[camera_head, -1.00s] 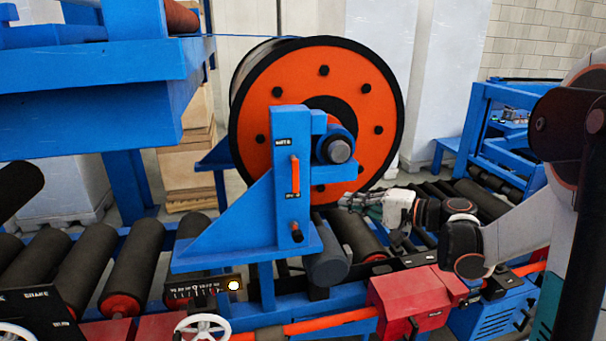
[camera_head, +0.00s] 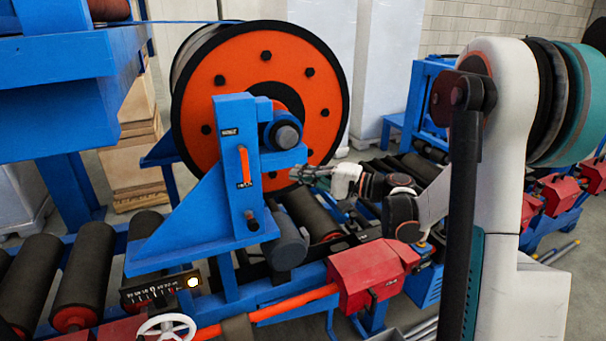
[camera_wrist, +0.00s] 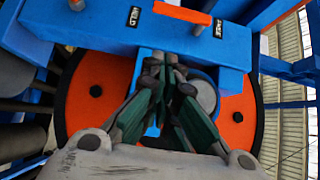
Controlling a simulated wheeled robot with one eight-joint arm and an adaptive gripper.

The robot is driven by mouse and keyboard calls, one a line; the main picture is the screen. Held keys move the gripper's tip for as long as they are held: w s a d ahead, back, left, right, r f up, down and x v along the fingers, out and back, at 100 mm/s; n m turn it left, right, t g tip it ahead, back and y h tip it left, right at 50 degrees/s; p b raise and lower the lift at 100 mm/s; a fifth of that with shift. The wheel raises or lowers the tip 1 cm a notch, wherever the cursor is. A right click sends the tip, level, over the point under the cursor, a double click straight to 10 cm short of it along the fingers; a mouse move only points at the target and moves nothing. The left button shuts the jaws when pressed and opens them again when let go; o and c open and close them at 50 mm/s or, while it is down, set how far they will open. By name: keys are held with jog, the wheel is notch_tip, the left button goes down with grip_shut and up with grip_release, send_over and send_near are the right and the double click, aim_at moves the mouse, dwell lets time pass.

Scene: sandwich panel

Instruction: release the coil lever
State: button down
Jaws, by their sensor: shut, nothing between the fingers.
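The coil lever (camera_head: 244,166) is a short orange bar on the front face of a blue upright bracket (camera_head: 228,135). It stands roughly upright in the head view, between two small dark labels. In the wrist view the lever (camera_wrist: 182,13) shows at the top edge, lying across the blue face, with a label reading "HELD" to its left. My gripper (camera_head: 294,172) is right of the bracket and apart from the lever. In the wrist view its green and grey fingers (camera_wrist: 172,66) are together and empty, below the lever in the picture.
The large orange-faced coil (camera_head: 210,80) stands behind the bracket, with a round shaft end (camera_head: 286,136) at its right. A black-handled pin (camera_head: 251,220) sticks out below the lever. Dark rollers (camera_head: 84,270), a red box (camera_head: 368,275) and a white handwheel (camera_head: 166,328) are lower down.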

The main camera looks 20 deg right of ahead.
aim_at(244, 163)
jog(key=x, duration=0.7)
jog(key=shift+s+a+p, duration=0.15)
jog(key=shift+a+p, duration=0.25)
jog(key=shift+a, duration=1.45)
jog(key=shift+d+f+b, duration=0.1)
jog(key=shift+f+b, duration=0.1)
jog(key=shift+b, duration=0.1)
